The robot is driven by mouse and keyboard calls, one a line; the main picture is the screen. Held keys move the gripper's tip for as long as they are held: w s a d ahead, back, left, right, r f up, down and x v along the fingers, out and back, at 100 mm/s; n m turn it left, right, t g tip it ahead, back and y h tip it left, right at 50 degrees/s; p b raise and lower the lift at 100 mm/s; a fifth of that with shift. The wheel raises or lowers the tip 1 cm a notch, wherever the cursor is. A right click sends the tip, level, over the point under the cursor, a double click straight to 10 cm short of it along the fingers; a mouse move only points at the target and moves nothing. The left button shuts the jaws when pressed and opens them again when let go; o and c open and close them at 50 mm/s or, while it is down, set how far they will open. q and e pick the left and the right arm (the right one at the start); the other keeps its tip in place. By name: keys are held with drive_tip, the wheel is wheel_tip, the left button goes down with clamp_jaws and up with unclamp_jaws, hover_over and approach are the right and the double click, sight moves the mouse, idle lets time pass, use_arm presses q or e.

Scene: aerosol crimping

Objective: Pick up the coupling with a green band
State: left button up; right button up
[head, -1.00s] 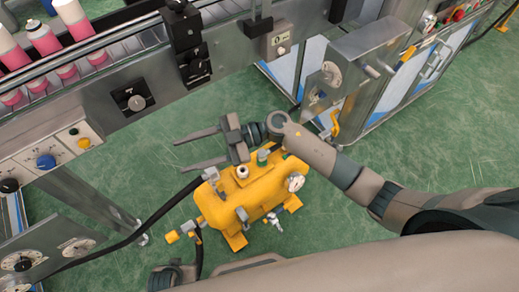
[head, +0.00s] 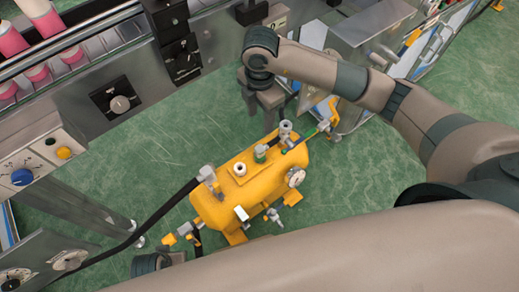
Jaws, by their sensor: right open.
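A slim metal coupling with a green band (head: 309,135) shows at the right end of the yellow tank (head: 217,207), beside an upright metal fitting (head: 286,131). Its far end lies near a yellow-orange curved part; I cannot tell whether they are joined. My right gripper (head: 262,117) is open and empty, with its fingers pointing down. In the picture it is left of and above the coupling, apart from it, beyond the tank's far side. My left gripper does not show clearly; only a dark arm part is at the bottom left.
The yellow tank stands on the green floor (head: 130,175), with a gauge (head: 296,177), valves and a green-capped fitting (head: 261,153) on it. A black hose (head: 155,220) runs left from it. A conveyor with pink cans (head: 40,15) and a steel cabinet (head: 365,35) border the space.

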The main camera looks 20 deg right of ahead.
hover_over(260, 148)
drive_tip(key=f, duration=1.2)
drive_tip(key=shift+w+f, duration=0.15)
drive_tip(key=shift+w, duration=0.05)
drive_tip(key=shift+s+f, duration=0.2)
drive_tip(key=shift+f, duration=2.4)
drive_tip(key=shift+a, duration=0.1)
clamp_jaws()
